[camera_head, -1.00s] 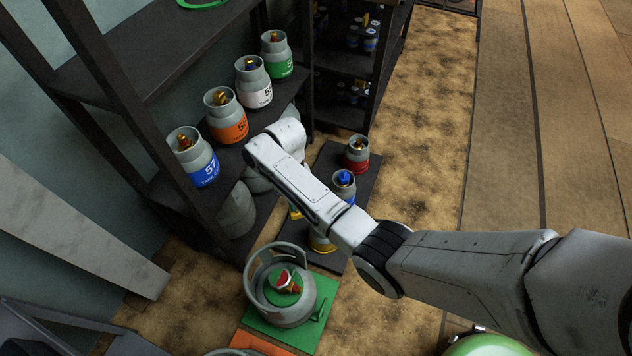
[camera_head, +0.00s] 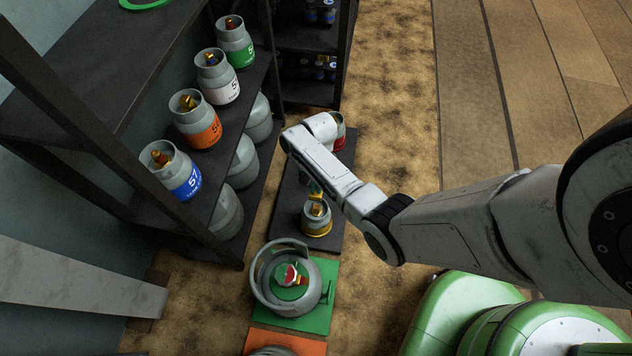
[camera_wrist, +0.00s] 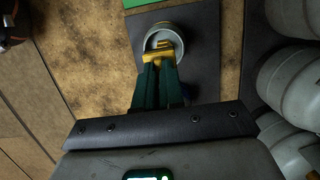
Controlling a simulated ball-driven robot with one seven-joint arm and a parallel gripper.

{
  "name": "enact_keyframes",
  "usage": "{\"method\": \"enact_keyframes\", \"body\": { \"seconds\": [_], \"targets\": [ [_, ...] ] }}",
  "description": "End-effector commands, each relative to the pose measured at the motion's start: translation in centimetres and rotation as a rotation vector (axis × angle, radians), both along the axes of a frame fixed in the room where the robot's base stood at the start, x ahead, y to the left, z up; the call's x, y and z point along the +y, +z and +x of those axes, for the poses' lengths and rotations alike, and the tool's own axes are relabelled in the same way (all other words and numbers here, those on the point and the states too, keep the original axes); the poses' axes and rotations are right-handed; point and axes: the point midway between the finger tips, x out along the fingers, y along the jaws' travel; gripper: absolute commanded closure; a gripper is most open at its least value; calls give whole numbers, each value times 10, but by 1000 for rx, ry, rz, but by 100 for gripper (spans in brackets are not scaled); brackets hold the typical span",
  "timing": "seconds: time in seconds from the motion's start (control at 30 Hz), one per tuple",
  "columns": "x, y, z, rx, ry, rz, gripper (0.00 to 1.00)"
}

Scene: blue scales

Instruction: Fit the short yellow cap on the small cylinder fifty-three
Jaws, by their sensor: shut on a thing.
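A small grey cylinder with a yellow band (camera_head: 316,224) stands on a dark mat; its number is not readable. My gripper (camera_wrist: 157,62) is shut on a yellow cap (camera_wrist: 155,54), held between the dark green fingers. In the wrist view the cap overlaps the open collar of the cylinder (camera_wrist: 178,30); I cannot tell whether it touches. In the head view my gripper (camera_head: 315,192) is just behind and above this cylinder, partly hidden by my arm. A brass-coloured fitting shows in the collar.
A red-banded cylinder (camera_head: 339,130) stands farther back on the dark mat (camera_head: 325,241), partly behind my arm. A larger grey cylinder (camera_head: 310,290) stands on a green mat (camera_head: 325,312) in front. Shelves at left hold labelled cylinders, including an orange one (camera_head: 197,122).

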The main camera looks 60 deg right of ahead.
Motion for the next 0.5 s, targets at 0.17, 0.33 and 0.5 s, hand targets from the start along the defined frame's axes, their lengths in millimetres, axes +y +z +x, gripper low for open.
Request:
{"method": "enact_keyframes", "body": {
  "seconds": [0.17,0.33,0.5],
  "targets": [
    [0,-21,0,-1,0,0,100],
    [0,-36,0,0,0,1,100],
    [0,-52,0,-1,0,0,100]
  ]
}}
